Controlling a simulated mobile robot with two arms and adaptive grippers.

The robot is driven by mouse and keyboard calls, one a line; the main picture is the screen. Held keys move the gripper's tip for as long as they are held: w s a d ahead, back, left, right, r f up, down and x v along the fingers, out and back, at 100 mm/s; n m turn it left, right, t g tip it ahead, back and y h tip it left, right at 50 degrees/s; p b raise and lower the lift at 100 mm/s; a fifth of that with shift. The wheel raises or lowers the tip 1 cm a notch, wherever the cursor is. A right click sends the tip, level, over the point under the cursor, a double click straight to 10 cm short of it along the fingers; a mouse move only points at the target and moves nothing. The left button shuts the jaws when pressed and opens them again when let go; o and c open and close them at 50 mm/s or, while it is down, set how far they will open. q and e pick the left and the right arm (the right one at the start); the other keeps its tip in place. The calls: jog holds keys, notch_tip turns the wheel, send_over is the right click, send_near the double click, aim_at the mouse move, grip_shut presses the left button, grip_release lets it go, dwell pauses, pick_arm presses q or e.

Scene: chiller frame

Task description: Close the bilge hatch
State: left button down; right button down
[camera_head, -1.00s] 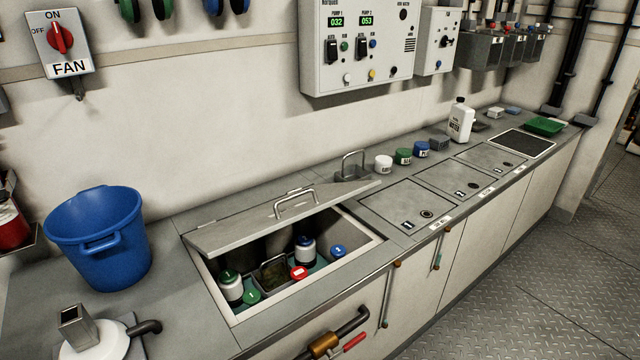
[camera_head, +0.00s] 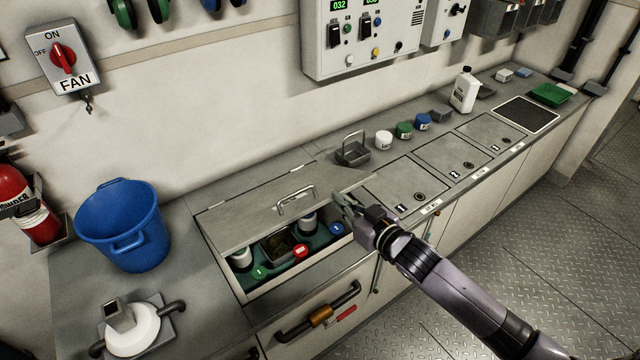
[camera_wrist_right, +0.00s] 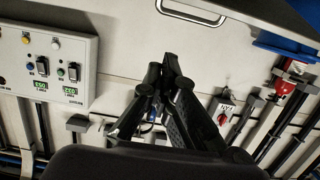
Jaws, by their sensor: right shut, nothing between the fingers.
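The bilge hatch has a grey lid (camera_head: 250,212) with a metal handle (camera_head: 296,200). It is hinged at the back and stands partly open, tilted over the opening. Bottles, a small tray and coloured caps show in the recess (camera_head: 290,258) below. My right gripper (camera_head: 345,200) is at the lid's right end, near its front corner; I cannot tell if it touches. In the right wrist view its fingers (camera_wrist_right: 170,62) are shut and empty, and part of a handle (camera_wrist_right: 192,12) shows at the top. My left gripper is out of view.
A blue bucket (camera_head: 123,225) stands left of the hatch. A metal basket (camera_head: 352,149), several jars and a white bottle (camera_head: 464,90) stand behind and right. Closed hatches (camera_head: 405,185) lie to the right. A brass-gripped bar (camera_head: 320,314) sticks out from the front.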

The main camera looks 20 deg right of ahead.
send_over(322, 198)
jog(key=s+a, duration=0.1)
jog(key=s, duration=0.1)
jog(key=shift+a+f+p, duration=0.2)
jog(key=shift+f+p, duration=0.2)
jog(key=shift+f, duration=0.35)
jog(key=f, duration=0.1)
jog(key=s+f, duration=0.1)
jog(key=shift+d+f+p, duration=0.15)
jog(key=shift+f+p, duration=0.15)
jog(key=shift+f, duration=0.1)
jog(key=shift+s+d+f, duration=0.1)
jog(key=shift+s+f, duration=0.15)
jog(key=shift+f, duration=0.15)
